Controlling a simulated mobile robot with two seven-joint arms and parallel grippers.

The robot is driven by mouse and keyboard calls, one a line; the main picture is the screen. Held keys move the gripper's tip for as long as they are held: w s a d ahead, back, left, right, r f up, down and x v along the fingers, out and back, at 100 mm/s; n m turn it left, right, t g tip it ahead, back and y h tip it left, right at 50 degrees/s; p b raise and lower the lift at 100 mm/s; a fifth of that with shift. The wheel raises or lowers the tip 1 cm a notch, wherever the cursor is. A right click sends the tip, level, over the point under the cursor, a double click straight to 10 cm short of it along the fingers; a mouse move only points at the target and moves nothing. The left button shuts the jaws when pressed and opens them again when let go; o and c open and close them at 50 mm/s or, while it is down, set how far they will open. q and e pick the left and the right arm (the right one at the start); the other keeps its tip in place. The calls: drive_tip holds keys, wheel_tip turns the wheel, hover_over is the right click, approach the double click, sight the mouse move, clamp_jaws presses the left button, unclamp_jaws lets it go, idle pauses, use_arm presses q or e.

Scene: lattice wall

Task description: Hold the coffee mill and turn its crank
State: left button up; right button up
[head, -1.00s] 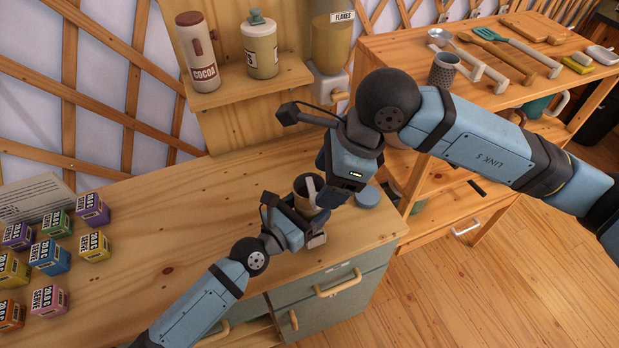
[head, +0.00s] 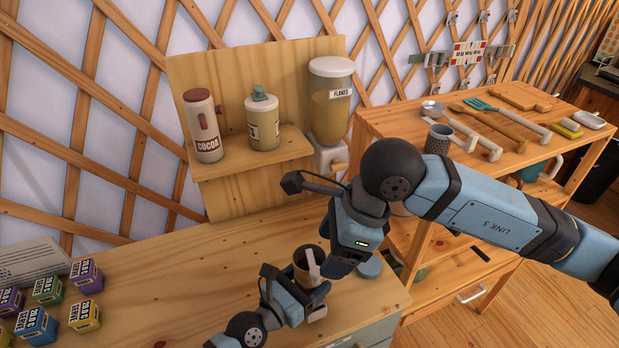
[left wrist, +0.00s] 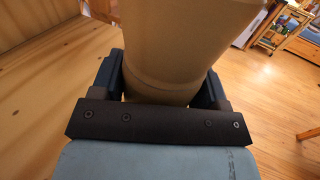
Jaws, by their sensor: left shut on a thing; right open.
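The coffee mill (head: 300,275) stands on the wooden counter in the head view, a beige round body with a dark open-looking top. A pale upright piece (head: 313,264), perhaps part of the crank, shows at its top right side. My left gripper (head: 296,294) is shut around the mill's body. The left wrist view shows the beige body (left wrist: 185,50) between the two fingers. My right gripper (head: 332,268) is open, pointing down close to the mill's right side. Its fingertips are partly hidden, and I cannot tell whether they touch the pale piece.
A shelf (head: 250,155) behind holds a cocoa jar (head: 203,125) and a beige canister (head: 262,118). A flakes dispenser (head: 330,100) stands beside it. Several small boxes (head: 85,315) sit at the left. The counter's middle is clear.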

sight(313, 263)
drive_tip(key=shift+c, duration=0.5)
drive_tip(key=shift+c, duration=1.2)
drive_tip(key=w+d+f+n+g+y, duration=0.4)
drive_tip(key=f+n+g+y, duration=0.25)
drive_tip(key=g+y, duration=0.35)
drive_tip(key=shift+y, duration=0.3)
drive_tip(key=x, duration=0.7)
drive_tip(key=shift+s+a, duration=0.1)
drive_tip(key=shift+a, duration=0.2)
drive_tip(key=shift+c, duration=0.5)
clamp_jaws()
